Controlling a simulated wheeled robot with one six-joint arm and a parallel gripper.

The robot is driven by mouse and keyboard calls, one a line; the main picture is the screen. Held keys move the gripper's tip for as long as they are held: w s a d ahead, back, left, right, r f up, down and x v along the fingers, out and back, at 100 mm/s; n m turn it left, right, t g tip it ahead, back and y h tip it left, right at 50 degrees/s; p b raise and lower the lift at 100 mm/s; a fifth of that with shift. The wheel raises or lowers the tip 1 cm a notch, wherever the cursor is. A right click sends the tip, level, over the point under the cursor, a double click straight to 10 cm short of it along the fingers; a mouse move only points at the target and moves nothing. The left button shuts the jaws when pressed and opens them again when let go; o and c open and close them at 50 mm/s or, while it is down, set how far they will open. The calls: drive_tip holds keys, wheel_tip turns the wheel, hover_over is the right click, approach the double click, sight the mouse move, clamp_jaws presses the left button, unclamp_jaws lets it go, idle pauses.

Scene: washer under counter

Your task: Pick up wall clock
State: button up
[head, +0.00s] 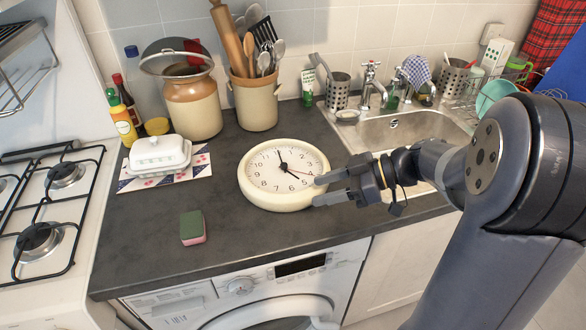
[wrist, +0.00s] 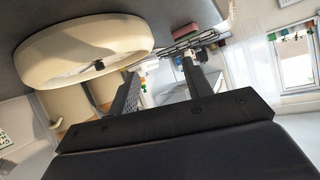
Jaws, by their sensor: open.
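A round cream wall clock (head: 284,173) with a white dial lies face up on the dark grey counter in the head view. My gripper (head: 318,190) is open at the clock's right edge, with its two fingers pointing left toward the rim. In the head view the fingertips overlap or nearly meet the rim; I cannot tell whether they touch it. In the wrist view the clock (wrist: 80,50) fills the upper left, and my gripper (wrist: 160,72) shows two fingers spread apart with nothing held between them. The clock's underside is hidden in the head view.
A white butter dish (head: 160,154) and a green-pink sponge (head: 192,228) lie left of the clock. A utensil crock (head: 256,100) and a lidded jar (head: 190,100) stand behind it. The sink (head: 405,130) is to the right. A hob (head: 45,210) is at far left.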

sight(281, 194)
drive_tip(key=shift+w+d+f+n+y, duration=0.1)
drive_tip(key=shift+w+d+n+y, duration=0.15)
drive_tip(key=shift+w, duration=0.3)
drive_tip(key=shift+w+d+n+y, duration=0.15)
drive_tip(key=shift+w+n, duration=0.1)
drive_tip(key=shift+w, duration=0.3)
drive_tip(key=x, duration=0.4)
drive_tip(key=shift+a+p, duration=0.35)
drive_tip(key=shift+a, duration=0.05)
drive_tip(key=shift+d+f+p+x, duration=0.1)
drive_tip(key=shift+f+p+x, duration=0.15)
drive_tip(key=shift+x, duration=0.75)
drive_tip(key=shift+d+f+p+x, duration=0.1)
drive_tip(key=shift+p+x, duration=0.2)
drive_tip(key=shift+x, duration=0.7)
drive_tip(key=shift+f+p+x, duration=0.2)
drive_tip(key=shift+p+x, duration=0.1)
drive_tip(key=shift+x, duration=0.7)
drive_tip(key=shift+d, duration=0.1)
drive_tip(key=shift+c, duration=0.2)
clamp_jaws()
drive_tip(key=shift+r, duration=0.1)
